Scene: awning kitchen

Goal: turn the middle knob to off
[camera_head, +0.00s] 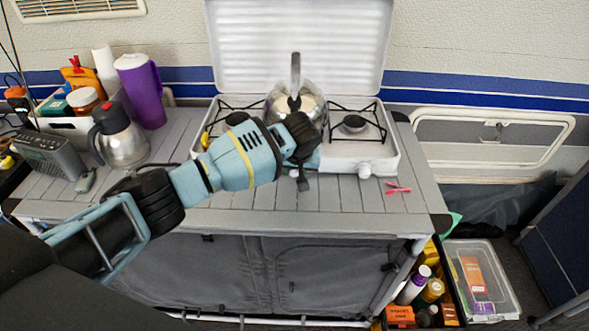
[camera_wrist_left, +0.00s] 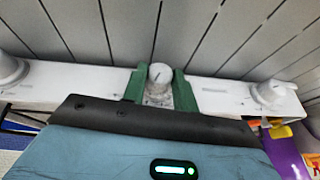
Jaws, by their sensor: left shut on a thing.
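The white stove (camera_head: 345,158) stands on the slatted counter with its lid raised. My left arm reaches in from the left to the stove's front panel. My left gripper (camera_head: 302,182) is at the middle of that panel. In the left wrist view its two green fingers (camera_wrist_left: 158,88) are on either side of the white middle knob (camera_wrist_left: 160,74) and are shut on it. A dark line marks the knob's face. The middle knob is hidden behind the gripper in the head view. My right gripper is not in view.
An outer knob (camera_head: 364,170) sits right of the gripper; both outer knobs (camera_wrist_left: 12,68) (camera_wrist_left: 272,94) show in the wrist view. A kettle (camera_head: 310,104) stands on the stove behind the gripper. Red pegs (camera_head: 398,188) lie at right. A steel jug (camera_head: 122,142) stands left.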

